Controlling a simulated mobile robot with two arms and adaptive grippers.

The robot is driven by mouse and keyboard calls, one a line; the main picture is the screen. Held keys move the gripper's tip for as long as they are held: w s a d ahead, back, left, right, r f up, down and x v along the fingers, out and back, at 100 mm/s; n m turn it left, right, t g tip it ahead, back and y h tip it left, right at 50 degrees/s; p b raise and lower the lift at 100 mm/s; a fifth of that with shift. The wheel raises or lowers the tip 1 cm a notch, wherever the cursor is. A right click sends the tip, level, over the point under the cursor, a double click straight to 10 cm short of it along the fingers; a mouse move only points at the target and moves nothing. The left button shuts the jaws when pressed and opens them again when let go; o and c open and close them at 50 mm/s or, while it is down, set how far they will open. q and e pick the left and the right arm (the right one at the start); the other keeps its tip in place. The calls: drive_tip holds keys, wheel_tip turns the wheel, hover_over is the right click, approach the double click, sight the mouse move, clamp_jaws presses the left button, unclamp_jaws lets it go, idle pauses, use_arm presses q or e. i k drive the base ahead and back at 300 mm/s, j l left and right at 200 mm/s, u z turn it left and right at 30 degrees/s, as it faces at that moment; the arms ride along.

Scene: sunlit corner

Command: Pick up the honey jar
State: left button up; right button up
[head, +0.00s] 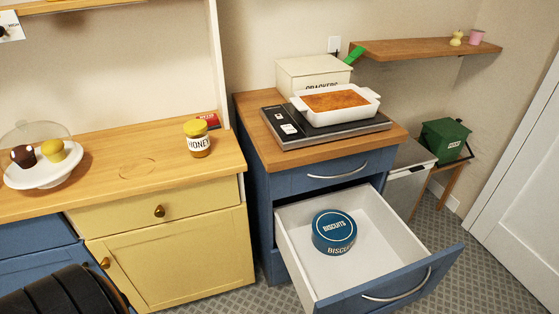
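The honey jar (198,142) stands upright on the wooden counter (110,175), near its right back corner. It has a yellow lid, a white label reading HONEY and amber contents. Nothing touches it from my side. A dark, rounded part of my own body shows at the bottom left. Neither of my grippers is in the head view, so I cannot see whether they are open or shut.
A cake stand (42,173) under a clear dome is at the left. Right of the counter, an open drawer (400,250) holds a blue biscuit tin (334,232). A baking dish (333,112) sits on the hob (283,139).

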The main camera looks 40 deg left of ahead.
sight(199, 146)
drive_tip(key=u, duration=1.65)
